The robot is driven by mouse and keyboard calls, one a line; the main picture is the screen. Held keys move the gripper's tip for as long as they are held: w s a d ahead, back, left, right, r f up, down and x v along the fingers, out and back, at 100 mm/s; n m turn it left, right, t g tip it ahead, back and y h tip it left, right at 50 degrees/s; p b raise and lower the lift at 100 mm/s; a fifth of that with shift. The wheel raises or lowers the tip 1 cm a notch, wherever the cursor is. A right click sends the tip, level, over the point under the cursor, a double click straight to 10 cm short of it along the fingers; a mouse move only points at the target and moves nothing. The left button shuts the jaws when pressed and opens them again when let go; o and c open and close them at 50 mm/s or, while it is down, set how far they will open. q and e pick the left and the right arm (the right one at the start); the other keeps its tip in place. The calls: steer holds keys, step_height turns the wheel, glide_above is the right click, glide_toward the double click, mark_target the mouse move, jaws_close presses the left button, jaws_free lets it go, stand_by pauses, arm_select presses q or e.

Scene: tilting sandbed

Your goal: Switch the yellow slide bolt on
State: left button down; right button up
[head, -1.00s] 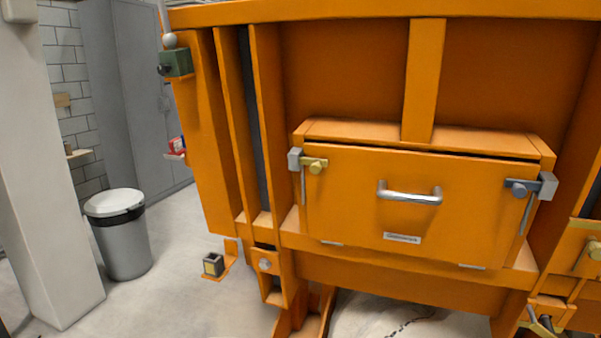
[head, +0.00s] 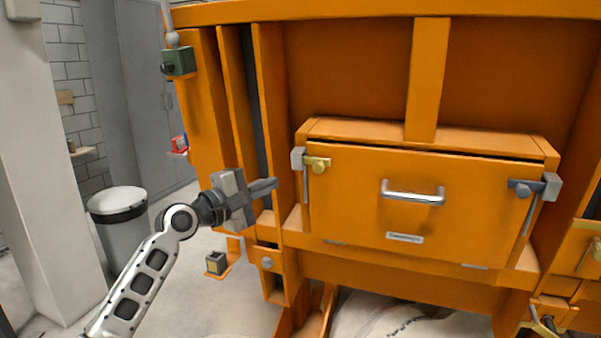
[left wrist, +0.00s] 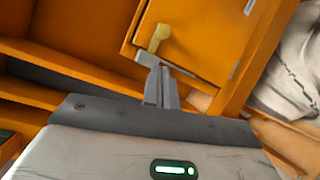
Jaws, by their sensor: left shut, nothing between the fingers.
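The yellow slide bolt (head: 317,164) sits at the upper left corner of the orange hatch door, beside a grey block (head: 298,158). It also shows in the left wrist view (left wrist: 158,38), just beyond my fingertips in the picture. My left gripper (head: 276,186) is shut and empty, in front of the orange frame, left of and a little below the bolt in the head view. In the left wrist view its fingers (left wrist: 160,72) point toward the bolt, and I see no clear contact. My right gripper is out of view.
The hatch door has a silver handle (head: 412,193) in its middle and a blue-grey bolt (head: 524,188) at its right. A green box (head: 178,63) is on the upper left post. A grey bin (head: 120,225) stands at the left. Upright orange ribs lie near my left gripper.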

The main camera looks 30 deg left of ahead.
mark_target(321, 172)
arm_select(q)
steer(key=p+x, duration=0.1)
steer(key=x, duration=0.9)
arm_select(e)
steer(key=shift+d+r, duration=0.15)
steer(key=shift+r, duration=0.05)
